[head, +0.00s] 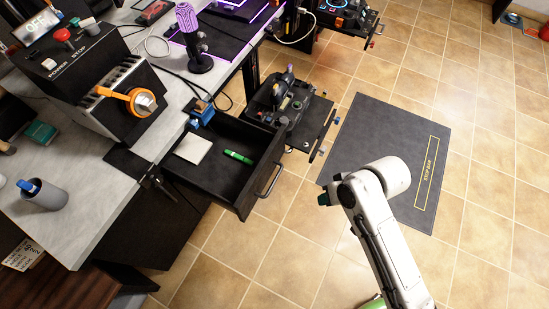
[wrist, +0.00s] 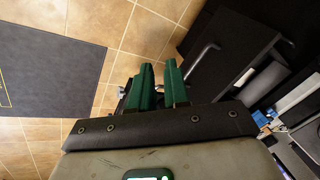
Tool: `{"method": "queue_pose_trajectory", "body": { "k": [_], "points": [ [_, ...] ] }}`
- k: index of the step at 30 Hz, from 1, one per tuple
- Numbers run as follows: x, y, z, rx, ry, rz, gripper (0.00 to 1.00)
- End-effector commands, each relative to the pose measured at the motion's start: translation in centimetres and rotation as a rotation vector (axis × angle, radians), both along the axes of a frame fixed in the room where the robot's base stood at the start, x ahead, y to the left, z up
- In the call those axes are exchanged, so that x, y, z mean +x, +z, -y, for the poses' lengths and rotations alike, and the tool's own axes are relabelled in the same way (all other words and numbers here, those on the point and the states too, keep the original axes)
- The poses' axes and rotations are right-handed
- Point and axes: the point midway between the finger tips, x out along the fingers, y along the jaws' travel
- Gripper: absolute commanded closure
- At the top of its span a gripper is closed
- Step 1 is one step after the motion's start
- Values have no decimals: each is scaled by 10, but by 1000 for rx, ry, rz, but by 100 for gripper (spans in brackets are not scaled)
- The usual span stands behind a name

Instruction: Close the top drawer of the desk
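The top drawer (head: 222,188) of the desk (head: 103,205) is black and stands pulled out. Its grey bar handle (head: 270,180) is on the front face, towards the open floor. In the wrist view the drawer front (wrist: 232,50) and its handle (wrist: 204,54) are at upper right. My gripper (wrist: 158,64) has two green fingers with a narrow gap between them and nothing held. The fingers are left of the handle and look apart from it. In the head view my arm is right of the drawer, and the gripper is mostly hidden behind its links.
A white pad (head: 193,148) and a green marker (head: 238,157) lie in the drawer. A control unit (head: 290,108) on a black shelf juts out just behind the drawer. A dark mat (head: 385,150) lies on the tiled floor at right. Floor before the drawer is clear.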

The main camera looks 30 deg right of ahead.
Motion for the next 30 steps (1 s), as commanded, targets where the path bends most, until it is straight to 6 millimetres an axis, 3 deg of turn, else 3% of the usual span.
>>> {"method": "queue_pose_trajectory", "body": {
  "k": [3,6,10,17,30],
  "points": [
    [42,11,8,210,-246,97,96],
    [69,17,16,366,-418,158,100],
    [89,22,25,489,-549,201,100],
    [104,10,20,522,-579,209,100],
    [156,-47,-12,519,-575,207,100]
  ]
}}
